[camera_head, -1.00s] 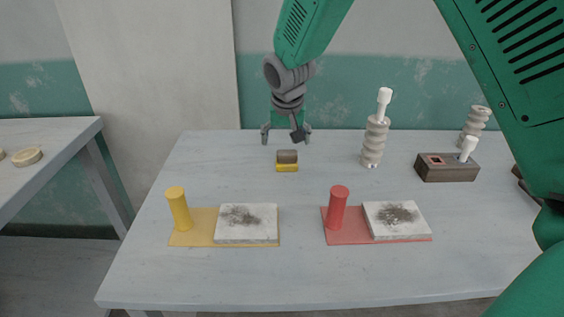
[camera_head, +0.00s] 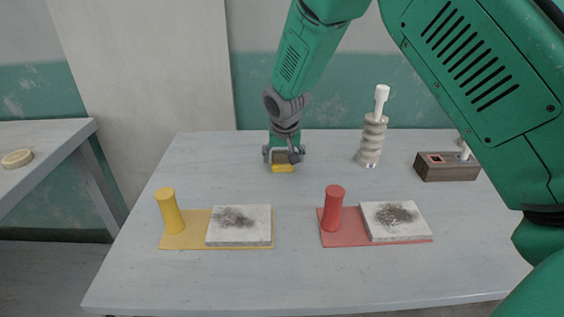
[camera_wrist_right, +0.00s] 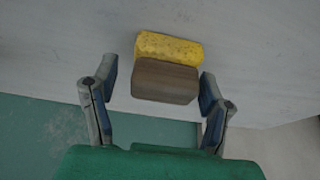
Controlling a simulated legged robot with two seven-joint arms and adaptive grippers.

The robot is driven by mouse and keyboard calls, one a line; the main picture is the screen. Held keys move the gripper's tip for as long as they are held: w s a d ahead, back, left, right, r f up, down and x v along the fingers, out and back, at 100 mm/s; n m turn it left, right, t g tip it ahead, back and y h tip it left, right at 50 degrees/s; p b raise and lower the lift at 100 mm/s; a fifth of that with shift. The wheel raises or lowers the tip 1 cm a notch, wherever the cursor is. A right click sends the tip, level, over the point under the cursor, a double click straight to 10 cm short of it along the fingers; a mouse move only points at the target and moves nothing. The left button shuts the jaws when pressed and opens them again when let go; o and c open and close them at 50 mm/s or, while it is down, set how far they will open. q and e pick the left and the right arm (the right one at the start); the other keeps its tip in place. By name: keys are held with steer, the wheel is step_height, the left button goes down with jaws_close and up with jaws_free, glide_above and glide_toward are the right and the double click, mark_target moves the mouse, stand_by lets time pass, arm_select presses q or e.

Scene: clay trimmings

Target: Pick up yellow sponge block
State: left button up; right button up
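The yellow sponge block (camera_head: 283,168) lies on the table towards its back, with a brown block-shaped grip on top. In the right wrist view the yellow sponge (camera_wrist_right: 168,47) and its brown grip (camera_wrist_right: 165,81) show between and just beyond the fingers. My right gripper (camera_head: 284,157) is at the block from above and behind in the head view. In the wrist view my right gripper (camera_wrist_right: 158,84) is open, with a gap on each side of the brown grip. My left gripper is not in view.
On the table (camera_head: 290,285), a yellow mat (camera_head: 188,241) and a red mat (camera_head: 342,240) each carry a cylinder and a dusty white slab. A ribbed grey post (camera_head: 371,143) and a brown box (camera_head: 447,168) stand to the right. The table's middle is clear.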

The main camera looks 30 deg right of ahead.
mark_target(282, 152)
steer(key=shift+d+f, duration=0.1)
steer(key=shift+d, duration=0.1)
steer(key=c, duration=0.8)
steer(key=shift+a+r, duration=0.2)
steer(key=shift+a, duration=0.4)
steer(key=r, duration=0.3)
steer(key=r+p, duration=0.1)
steer(key=r, duration=0.2)
steer(key=d+r+p, duration=0.1)
steer(key=r, duration=0.2)
steer(key=shift+r, duration=0.1)
steer(key=shift+a+r, duration=0.15)
steer(key=shift+r, duration=0.1)
steer(key=shift+a+r, duration=0.1)
steer(key=shift+a, duration=0.25)
steer(key=shift+o, duration=1)
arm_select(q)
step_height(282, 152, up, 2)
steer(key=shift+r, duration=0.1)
arm_select(e)
steer(key=shift+d, duration=0.1)
steer(key=shift+c, duration=0.2)
